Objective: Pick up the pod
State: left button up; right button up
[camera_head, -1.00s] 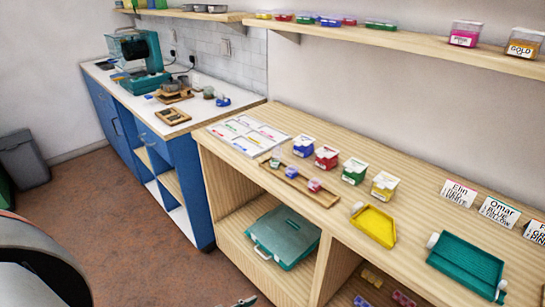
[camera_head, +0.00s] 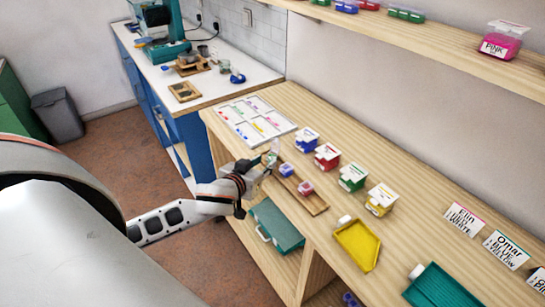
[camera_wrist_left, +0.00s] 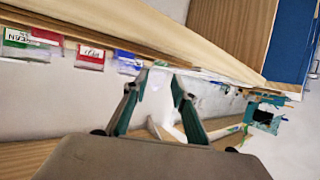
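A small pale pod (camera_head: 273,158) is at the far left end of a narrow wooden tray (camera_head: 318,205) on the workbench. My left gripper (camera_head: 265,165) is at this pod and partly hides it. In the left wrist view, my left gripper's two teal fingers (camera_wrist_left: 158,84) stand apart on either side of a whitish shape, which seems to be the pod. I see no clear lift off the tray. A blue pod (camera_head: 286,169) and a pink pod (camera_head: 305,188) sit farther along the tray. My right gripper is not in view.
Labelled boxes in blue (camera_head: 307,139), red (camera_head: 327,157), green (camera_head: 352,177) and yellow (camera_head: 381,199) stand behind the tray. A white sheet (camera_head: 270,110) lies to the left. A yellow tray (camera_head: 357,246) and a teal tray (camera_head: 440,288) are to the right.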

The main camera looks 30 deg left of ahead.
pick_arm(q)
jog(key=x, duration=0.5)
jog(key=shift+a, duration=0.1)
jog(key=c, duration=0.5)
